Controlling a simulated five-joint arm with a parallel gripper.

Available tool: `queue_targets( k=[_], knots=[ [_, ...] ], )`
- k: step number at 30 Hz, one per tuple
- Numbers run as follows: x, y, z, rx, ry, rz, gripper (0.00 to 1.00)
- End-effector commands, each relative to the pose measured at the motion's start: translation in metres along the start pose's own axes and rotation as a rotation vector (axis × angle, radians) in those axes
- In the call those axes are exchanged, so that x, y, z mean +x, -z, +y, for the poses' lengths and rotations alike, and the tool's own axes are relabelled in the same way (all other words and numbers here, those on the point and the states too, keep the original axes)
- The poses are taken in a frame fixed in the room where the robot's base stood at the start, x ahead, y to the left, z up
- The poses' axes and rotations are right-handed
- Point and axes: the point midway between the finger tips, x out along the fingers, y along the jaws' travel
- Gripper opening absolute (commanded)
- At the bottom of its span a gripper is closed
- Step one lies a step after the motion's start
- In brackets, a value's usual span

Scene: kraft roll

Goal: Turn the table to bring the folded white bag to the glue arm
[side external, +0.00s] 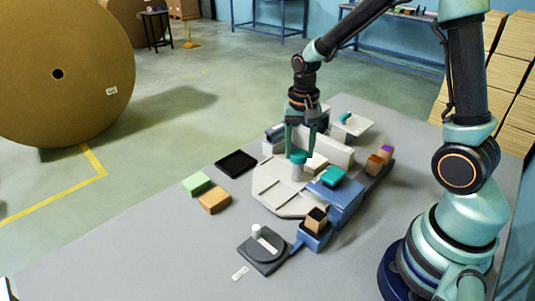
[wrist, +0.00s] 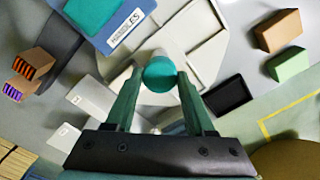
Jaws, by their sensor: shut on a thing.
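The cream turntable (side external: 275,196) is a many-sided plate with raised dividers, and it fills the middle of the wrist view (wrist: 205,45). A short white post with a teal top (side external: 298,158) stands on it. My gripper (side external: 300,148) points down with its fingers on either side of this post; in the wrist view (wrist: 160,78) they are shut on its teal top. A small whitish piece (side external: 316,162) lies just right of the post and may be the folded white bag. I cannot tell for certain which part is the glue arm.
A blue box labelled HANDLES (wrist: 115,25) holds a teal piece beside the turntable. A dark base with a round plate (side external: 266,250) stands in front. A black tray (side external: 237,163), a green block (side external: 196,184) and an orange-brown block (side external: 214,200) lie left. The front-left tabletop is clear.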

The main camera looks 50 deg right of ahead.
Motion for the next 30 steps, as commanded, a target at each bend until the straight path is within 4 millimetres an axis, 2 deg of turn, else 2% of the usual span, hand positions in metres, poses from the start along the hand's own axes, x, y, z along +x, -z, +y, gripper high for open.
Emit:
queue_targets(
  k=[16,17,18,19,30],
  knots=[
    [-0.0015,0.0002,-0.0001,0.013,0.0,0.0,0.0],
    [-0.0015,0.0003,-0.0001,0.013,0.0,0.0,0.62],
    [-0.0013,0.0002,-0.0001,0.013,0.0,0.0,0.77],
    [-0.0012,0.0002,-0.0001,0.013,0.0,0.0,0.84],
    [-0.0035,0.0003,-0.0002,0.013,0.001,0.001,0.84]
  ],
)
